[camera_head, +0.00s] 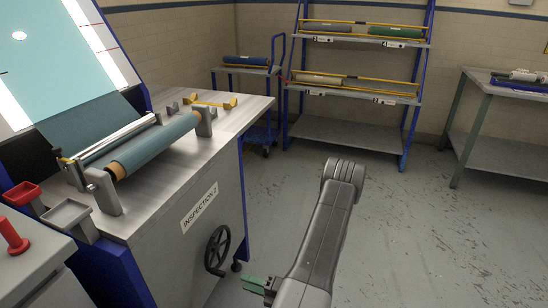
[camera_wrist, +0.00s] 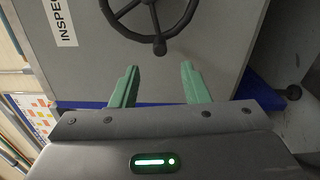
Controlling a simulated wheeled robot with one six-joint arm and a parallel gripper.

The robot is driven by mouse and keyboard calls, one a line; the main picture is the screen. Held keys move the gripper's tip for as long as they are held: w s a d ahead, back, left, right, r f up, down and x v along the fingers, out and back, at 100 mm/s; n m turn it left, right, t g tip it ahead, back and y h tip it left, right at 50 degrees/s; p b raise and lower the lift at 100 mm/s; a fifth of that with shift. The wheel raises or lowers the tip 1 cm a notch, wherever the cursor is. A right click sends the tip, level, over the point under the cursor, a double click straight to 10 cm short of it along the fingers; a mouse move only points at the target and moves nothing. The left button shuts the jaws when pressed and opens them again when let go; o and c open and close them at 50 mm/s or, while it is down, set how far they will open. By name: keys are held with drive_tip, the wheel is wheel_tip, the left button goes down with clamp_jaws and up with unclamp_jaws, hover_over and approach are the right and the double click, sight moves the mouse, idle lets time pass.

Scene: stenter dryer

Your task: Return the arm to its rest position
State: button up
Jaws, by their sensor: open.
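My arm (camera_head: 325,235) reaches up from the bottom of the head view, bent at a rounded joint. My gripper (camera_head: 254,285) shows low in the head view, beside the lower front of the inspection machine (camera_head: 190,255). In the wrist view the two green fingers of my gripper (camera_wrist: 158,88) stand apart with nothing between them. Beyond them is the machine's grey panel with a black handwheel (camera_wrist: 158,20). The fingertips appear apart from the handwheel.
The handwheel (camera_head: 217,250) sticks out from the machine's side. A blue-framed rack (camera_head: 345,140) with fabric rolls, a cart (camera_head: 248,70) and a grey table (camera_head: 515,145) stand at the back. The floor (camera_head: 430,230) to the right of my arm is clear.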

sight(221, 275)
drive_tip(key=x, duration=0.5)
drive_tip(key=b+x, duration=0.1)
drive_tip(key=x, duration=0.4)
drive_tip(key=shift+w+a+f, duration=0.15)
drive_tip(key=shift+a+f, duration=0.1)
drive_tip(key=shift+a, duration=0.1)
drive_tip(key=shift+w+d+f+n+b, duration=0.1)
drive_tip(key=shift+f+n+b, duration=0.15)
drive_tip(key=shift+n, duration=0.3)
drive_tip(key=shift+w+d+f+n+b, duration=0.1)
drive_tip(key=shift+f+n+b, duration=0.15)
drive_tip(key=shift+n, duration=0.3)
drive_tip(key=shift+r, duration=0.1)
